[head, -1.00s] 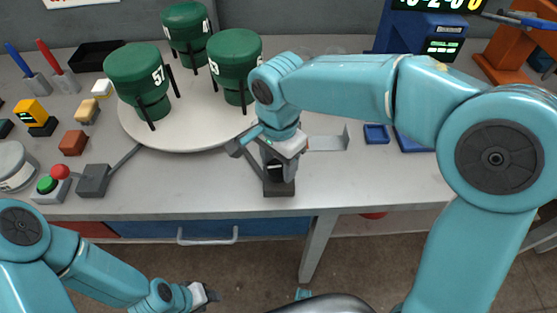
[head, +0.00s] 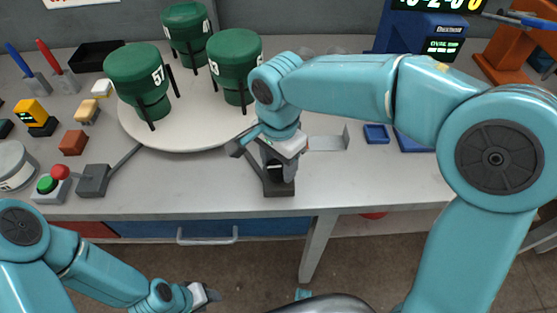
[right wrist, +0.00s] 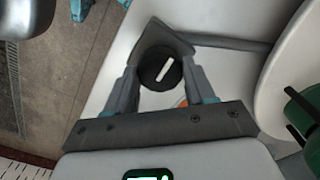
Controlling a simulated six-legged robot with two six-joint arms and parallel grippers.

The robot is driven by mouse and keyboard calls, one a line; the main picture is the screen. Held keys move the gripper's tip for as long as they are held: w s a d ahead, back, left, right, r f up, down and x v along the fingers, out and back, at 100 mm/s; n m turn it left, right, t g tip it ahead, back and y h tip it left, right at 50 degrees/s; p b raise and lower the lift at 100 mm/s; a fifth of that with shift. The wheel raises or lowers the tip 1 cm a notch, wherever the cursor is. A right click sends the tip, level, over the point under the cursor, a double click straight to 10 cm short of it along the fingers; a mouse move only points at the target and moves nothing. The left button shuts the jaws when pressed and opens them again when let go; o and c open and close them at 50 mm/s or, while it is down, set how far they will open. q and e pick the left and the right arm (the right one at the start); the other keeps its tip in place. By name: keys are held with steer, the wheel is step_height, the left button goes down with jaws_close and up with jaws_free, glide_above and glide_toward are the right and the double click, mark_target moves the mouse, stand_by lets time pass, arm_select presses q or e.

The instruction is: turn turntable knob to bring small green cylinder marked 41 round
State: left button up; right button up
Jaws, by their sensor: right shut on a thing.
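The white turntable (head: 185,148) carries three large green cylinders. The front left one (head: 138,75) is marked 57. The front right one (head: 235,58) shows only part of its number, and the back one (head: 185,25) has a number too small to read. No small green cylinder marked 41 can be made out. My right gripper (head: 277,172) is shut on the black turntable knob, which shows in the right wrist view (right wrist: 160,68) between the fingers, its white line slanted. My left gripper (head: 208,296) hangs low, in front of the bench; its jaws are unclear.
A button box (head: 50,188) with green and red buttons and a grey block (head: 93,180) stand left of the knob. Small coloured blocks and a black tray (head: 95,55) lie farther back. A blue tray (head: 377,134) is to the right. The bench front is mostly clear.

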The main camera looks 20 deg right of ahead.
mark_target(279, 166)
steer(key=o, duration=1)
steer(key=shift+o, duration=0.2)
step_height(279, 166, up, 16)
steer(key=p, duration=0.2)
steer(key=shift+p, duration=0.4)
steer(key=shift+r, duration=0.1)
